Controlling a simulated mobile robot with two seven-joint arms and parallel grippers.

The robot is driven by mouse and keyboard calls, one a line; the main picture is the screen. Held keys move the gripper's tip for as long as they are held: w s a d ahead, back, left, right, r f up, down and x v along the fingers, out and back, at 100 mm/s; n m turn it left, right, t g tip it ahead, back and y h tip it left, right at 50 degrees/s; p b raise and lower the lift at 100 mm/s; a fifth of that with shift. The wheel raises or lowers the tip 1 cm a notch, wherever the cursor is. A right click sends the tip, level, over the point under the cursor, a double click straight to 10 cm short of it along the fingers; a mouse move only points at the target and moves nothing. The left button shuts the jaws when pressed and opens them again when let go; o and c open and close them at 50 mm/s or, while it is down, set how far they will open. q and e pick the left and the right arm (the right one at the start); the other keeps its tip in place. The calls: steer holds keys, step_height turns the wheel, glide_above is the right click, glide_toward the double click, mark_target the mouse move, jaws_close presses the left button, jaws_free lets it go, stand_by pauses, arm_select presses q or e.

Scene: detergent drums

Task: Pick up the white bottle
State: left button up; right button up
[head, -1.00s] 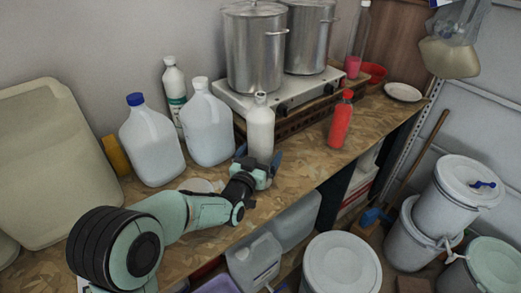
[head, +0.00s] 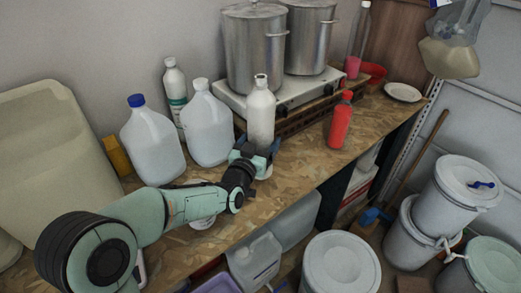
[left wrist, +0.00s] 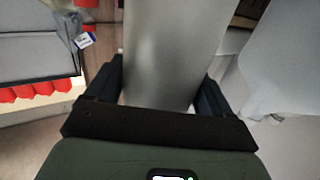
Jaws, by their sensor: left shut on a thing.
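The white bottle (head: 261,112) stands upright in the grasp of my left gripper (head: 258,150), in front of the stove in the head view. In the left wrist view the bottle (left wrist: 172,55) fills the space between the two dark fingers of my left gripper (left wrist: 160,88), which are shut on it. Its lower end shows just below the fingers in the head view, seemingly a little above the bench, though the gap is hard to judge. My right gripper is in neither view.
Two clear jugs (head: 152,142) (head: 207,125) and a green-labelled bottle (head: 175,90) stand left of the white bottle. Steel pots (head: 255,50) sit on the stove (head: 293,95) behind it. A red bottle (head: 340,122) stands to the right. The wooden bench (head: 300,165) is clear between.

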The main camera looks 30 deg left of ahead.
mark_target(257, 98)
arm_select(q)
step_height(257, 98, up, 15)
steer(key=p, duration=0.3)
steer(key=shift+r+p, duration=0.15)
steer(key=shift+p, duration=0.2)
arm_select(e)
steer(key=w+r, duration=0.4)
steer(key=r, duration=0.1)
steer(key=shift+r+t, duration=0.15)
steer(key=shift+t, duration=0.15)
